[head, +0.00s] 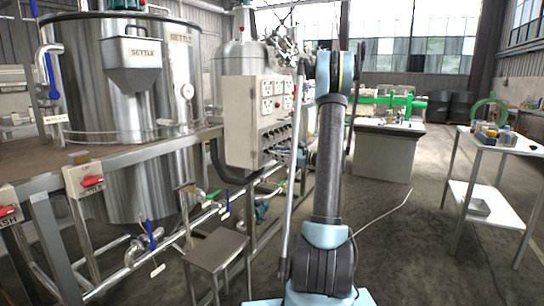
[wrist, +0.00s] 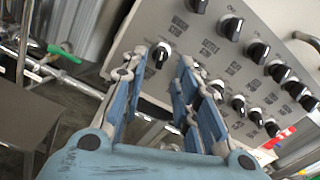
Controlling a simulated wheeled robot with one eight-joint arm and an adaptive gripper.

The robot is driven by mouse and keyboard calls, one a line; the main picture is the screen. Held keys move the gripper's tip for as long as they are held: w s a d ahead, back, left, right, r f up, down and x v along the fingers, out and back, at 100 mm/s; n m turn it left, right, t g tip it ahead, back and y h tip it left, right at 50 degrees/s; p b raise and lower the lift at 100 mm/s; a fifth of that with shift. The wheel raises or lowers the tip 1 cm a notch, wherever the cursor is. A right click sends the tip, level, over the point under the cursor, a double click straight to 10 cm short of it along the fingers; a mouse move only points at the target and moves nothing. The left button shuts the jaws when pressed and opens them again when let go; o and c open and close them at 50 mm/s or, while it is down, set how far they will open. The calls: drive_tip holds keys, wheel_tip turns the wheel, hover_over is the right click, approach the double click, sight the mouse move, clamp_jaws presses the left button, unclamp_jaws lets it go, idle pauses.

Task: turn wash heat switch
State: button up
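The grey control panel (wrist: 150,85) carries several black rotary knobs with white pointer marks in the wrist view, tilted in the picture. One knob (wrist: 162,53) shows between my fingertips, apart from both as far as I can see. My gripper (wrist: 163,56) is open, with blue-padded fingers on either side of that knob. The small labels are mostly blurred, and I cannot tell which knob is the wash heat switch. In the head view the panel box (head: 240,122) stands left of my arm, its knob row on the lower face; my gripper is not clear there.
A steel SETTLE tank (head: 170,90) stands at the left behind a platform with red-handled switch boxes (head: 88,180). A small metal stool (head: 215,250) stands below the panel. A white table (head: 490,140) is at the right, with open floor before it.

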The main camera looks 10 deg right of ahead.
drive_tip(key=v, duration=0.7)
drive_tip(key=shift+d, duration=0.2)
drive_tip(key=shift+s, duration=0.1)
drive_tip(key=s+a+f+n+g+h, duration=0.1)
drive_tip(key=s+a+n+g+h, duration=0.2)
drive_tip(key=s+a+n, duration=0.55)
drive_tip(key=s+a+n+g+h, duration=0.25)
drive_tip(key=s+a, duration=0.25)
drive_tip(key=s, duration=0.8)
drive_tip(key=s+d+f+n+g+h, duration=0.1)
drive_tip(key=s+d+f+n+h, duration=0.1)
drive_tip(key=s, duration=0.6)
drive_tip(key=s+d+f+n+h, duration=0.3)
drive_tip(key=s+f+n+h, duration=0.1)
drive_tip(key=s, duration=0.4)
drive_tip(key=s+d+f+n+g+h, duration=0.1)
drive_tip(key=s+d+f+n+h, duration=0.1)
drive_tip(key=s, duration=0.7)
drive_tip(key=shift+d+f+n+g+h, duration=0.3)
drive_tip(key=shift+f+n+h, duration=0.35)
drive_tip(key=shift+f+n, duration=0.65)
drive_tip(key=shift+s+a+f, duration=0.1)
drive_tip(key=shift+f, duration=0.1)
